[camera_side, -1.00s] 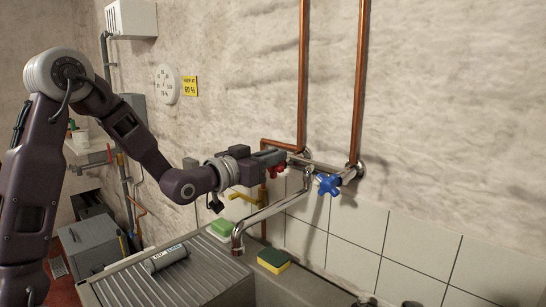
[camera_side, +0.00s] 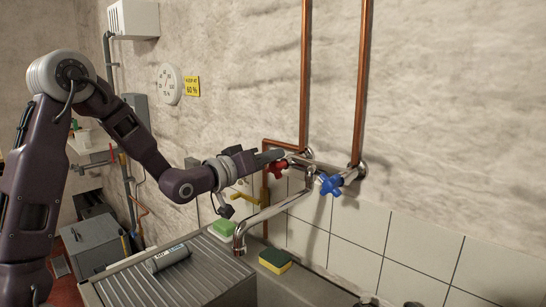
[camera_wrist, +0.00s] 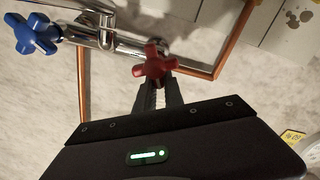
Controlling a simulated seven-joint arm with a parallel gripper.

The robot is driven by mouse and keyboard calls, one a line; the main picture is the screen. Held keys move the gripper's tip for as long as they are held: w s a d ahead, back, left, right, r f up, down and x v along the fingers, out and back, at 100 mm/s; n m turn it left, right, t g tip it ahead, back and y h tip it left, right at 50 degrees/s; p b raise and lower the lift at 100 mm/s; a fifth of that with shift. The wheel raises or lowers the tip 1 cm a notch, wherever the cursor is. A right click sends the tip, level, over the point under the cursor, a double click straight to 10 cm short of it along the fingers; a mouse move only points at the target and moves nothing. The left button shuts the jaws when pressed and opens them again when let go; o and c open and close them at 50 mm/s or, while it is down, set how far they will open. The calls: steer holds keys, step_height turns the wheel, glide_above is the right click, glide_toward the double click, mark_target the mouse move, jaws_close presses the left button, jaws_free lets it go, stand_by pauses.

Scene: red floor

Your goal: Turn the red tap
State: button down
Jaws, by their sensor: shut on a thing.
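The red tap (camera_side: 278,168) is a cross-shaped handle on the left side of the chrome mixer on the tiled wall. In the wrist view the red tap (camera_wrist: 155,66) shows at the top centre, with its lower arm between the tips of my two dark fingers. My gripper (camera_side: 270,157) reaches the red tap from the left and is shut on it. In the wrist view my gripper (camera_wrist: 158,84) points straight at the handle. The finger contact itself is partly hidden.
A blue tap (camera_side: 330,184) sits to the right on the same mixer. A chrome spout (camera_side: 272,212) hangs below, over the sink. Copper pipes (camera_side: 305,80) run up the wall. A yellow-green sponge (camera_side: 275,260) and a grey cylinder (camera_side: 168,258) lie by the sink.

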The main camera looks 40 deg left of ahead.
steer(key=n, duration=0.3)
steer(key=a+f+n, duration=0.1)
steer(key=n, duration=0.1)
steer(key=shift+n, duration=0.3)
stand_by(0.4)
steer(key=c, duration=1.4)
jaws_free()
steer(key=shift+c, duration=0.2)
steer(key=s, duration=0.7)
